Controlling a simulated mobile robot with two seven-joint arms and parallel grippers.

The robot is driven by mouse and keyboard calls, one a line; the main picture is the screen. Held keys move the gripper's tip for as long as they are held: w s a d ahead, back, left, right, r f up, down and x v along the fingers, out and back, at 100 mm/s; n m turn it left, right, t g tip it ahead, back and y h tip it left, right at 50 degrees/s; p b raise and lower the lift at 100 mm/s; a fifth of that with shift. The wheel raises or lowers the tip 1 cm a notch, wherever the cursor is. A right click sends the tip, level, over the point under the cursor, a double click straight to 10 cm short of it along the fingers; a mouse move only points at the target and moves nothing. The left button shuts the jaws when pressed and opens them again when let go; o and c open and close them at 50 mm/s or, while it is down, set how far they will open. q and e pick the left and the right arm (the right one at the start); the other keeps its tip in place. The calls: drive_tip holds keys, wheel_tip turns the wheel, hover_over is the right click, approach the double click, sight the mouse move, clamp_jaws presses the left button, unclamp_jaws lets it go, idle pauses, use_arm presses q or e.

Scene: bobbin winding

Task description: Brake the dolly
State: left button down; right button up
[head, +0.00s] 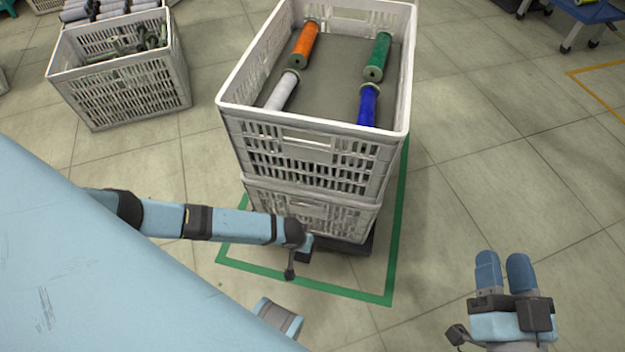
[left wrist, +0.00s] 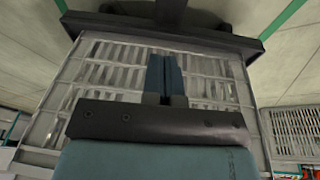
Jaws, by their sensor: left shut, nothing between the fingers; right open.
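The dolly (head: 359,248) is a dark low base under two stacked grey crates, inside a green floor outline; only its front right edge shows in the head view. In the left wrist view the dolly (left wrist: 225,42) is a dark bar along the top, with the crate wall below it. My left gripper (head: 306,250) is down at the dolly's front edge. No brake pedal can be made out. My right gripper (head: 503,258) is open and empty, right of the dolly.
The upper crate (head: 310,125) holds orange, green, white and blue bobbins. Another grey crate (head: 125,88) with dark green bobbins stands at the back left. A blue cart (head: 590,12) is at the top right. Floor right of the dolly is clear.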

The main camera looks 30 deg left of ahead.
use_arm(q)
drive_tip(key=shift+w+a+f+n+y, duration=0.25)
drive_tip(key=shift+w+f, duration=0.1)
drive_tip(key=shift+w, duration=0.2)
drive_tip(key=shift+w+a+f+n+y, duration=0.15)
drive_tip(key=shift+w+f+n, duration=0.15)
drive_tip(key=shift+w, duration=0.25)
use_arm(e)
drive_tip(key=shift+w, duration=0.45)
use_arm(q)
drive_tip(key=b, duration=0.8)
approach(304, 255)
drive_tip(key=x, duration=0.5)
drive_tip(key=shift+w+a+f, duration=0.15)
drive_tip(key=shift+w+f, duration=0.1)
drive_tip(key=shift+w, duration=0.2)
drive_tip(key=shift+s+f, duration=0.15)
drive_tip(key=shift+f, duration=0.25)
use_arm(e)
wheel_tip(304, 255, down, 8)
drive_tip(key=a+n+g, duration=0.1)
drive_tip(key=g, duration=0.2)
drive_tip(key=shift+f+y, duration=0.15)
drive_tip(key=shift+y, duration=0.25)
use_arm(q)
drive_tip(key=shift+s, duration=0.1)
use_arm(e)
drive_tip(key=shift+w+a+r, duration=0.1)
drive_tip(key=shift+r, duration=0.1)
